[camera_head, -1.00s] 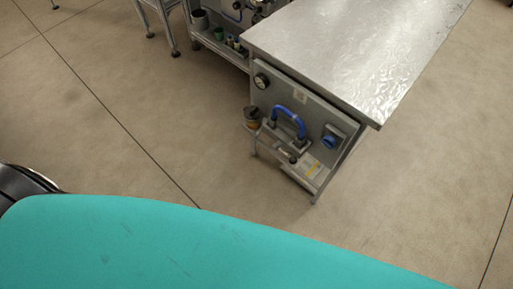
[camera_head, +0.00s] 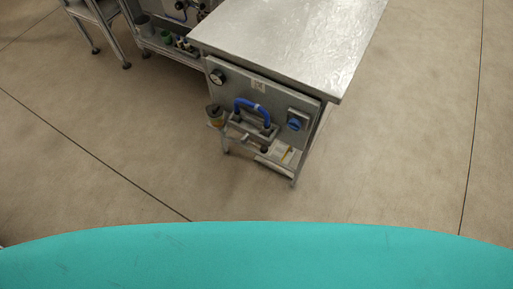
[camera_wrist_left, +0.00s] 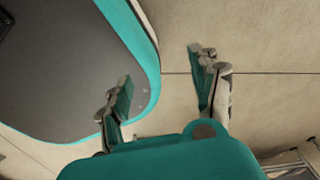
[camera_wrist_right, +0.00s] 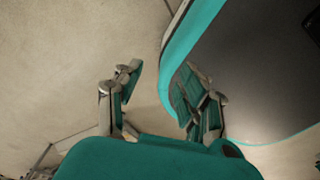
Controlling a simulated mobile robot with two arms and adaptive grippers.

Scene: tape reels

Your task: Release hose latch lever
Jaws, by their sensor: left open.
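The blue hose (camera_head: 253,103) arches over a grey fitting on the front of a grey panel (camera_head: 225,95) at the table's end, in the head view. A small metal bar, possibly the latch lever, shows just below the hose; its exact shape and position are too small to tell. My left gripper (camera_wrist_left: 162,84) is open and empty over the floor in the left wrist view. My right gripper (camera_wrist_right: 155,85) is open and empty in the right wrist view. Neither gripper shows in the head view, and both are away from the panel.
The panel also carries a round gauge (camera_head: 217,76) and a blue knob (camera_head: 294,124). A dark-topped cup (camera_head: 214,114) stands at its left. The metal table (camera_head: 290,40) extends behind. The floor (camera_head: 400,170) before and right of it is clear.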

